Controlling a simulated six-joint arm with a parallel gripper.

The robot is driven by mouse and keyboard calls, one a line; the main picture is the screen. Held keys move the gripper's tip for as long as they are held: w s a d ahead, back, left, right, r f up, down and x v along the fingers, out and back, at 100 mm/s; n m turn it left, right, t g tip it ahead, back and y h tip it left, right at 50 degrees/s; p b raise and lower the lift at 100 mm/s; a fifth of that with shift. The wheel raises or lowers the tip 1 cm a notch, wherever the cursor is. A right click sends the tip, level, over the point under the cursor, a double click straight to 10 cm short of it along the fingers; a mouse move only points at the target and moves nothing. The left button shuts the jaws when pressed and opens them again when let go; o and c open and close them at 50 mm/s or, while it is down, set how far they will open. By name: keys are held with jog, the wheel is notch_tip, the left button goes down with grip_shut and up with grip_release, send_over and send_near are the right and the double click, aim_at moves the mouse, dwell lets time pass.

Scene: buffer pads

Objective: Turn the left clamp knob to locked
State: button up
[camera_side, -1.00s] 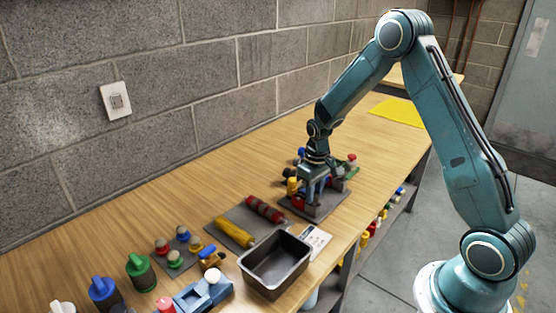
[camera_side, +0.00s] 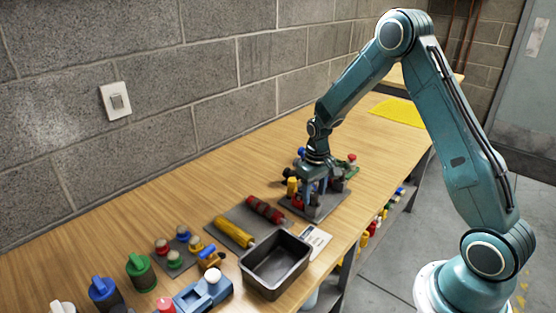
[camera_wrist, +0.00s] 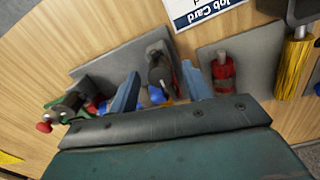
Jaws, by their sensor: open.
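My gripper (camera_side: 316,188) points down over a grey fixture plate (camera_side: 322,210) holding several small coloured parts. In the wrist view, my gripper's two blue fingers (camera_wrist: 160,82) are apart. A dark knob-like part (camera_wrist: 160,68) with a blue piece (camera_wrist: 157,95) below it shows between them on the grey plate (camera_wrist: 100,72). I cannot tell whether either finger touches it. Which part is the left clamp knob, and its setting, I cannot tell; my gripper hides part of the fixture in both views.
Red and yellow rollers (camera_side: 265,209) lie on a grey pad beside the fixture. An empty metal tray (camera_side: 275,262) and a job card (camera_side: 316,240) are nearby. Red and green parts (camera_wrist: 55,115) stand close to the fixture. The bench behind is clear.

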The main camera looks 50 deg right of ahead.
aim_at(314, 194)
notch_tip(314, 194, up, 14)
jog(key=shift+f, duration=0.15)
dwell(0.6)
jog(key=s+a+r+n+t, duration=0.1)
jog(key=s+a+r+t, duration=0.2)
jog(key=s+a+r, duration=0.65)
jog(key=s+a+r+t, duration=0.1)
jog(key=s, duration=0.6)
jog(key=s+a+r+n+t, duration=0.1)
jog(key=s+a+r, duration=0.1)
jog(key=s, duration=0.6)
jog(key=shift+t, duration=0.3)
jog(key=shift+c, duration=0.2)
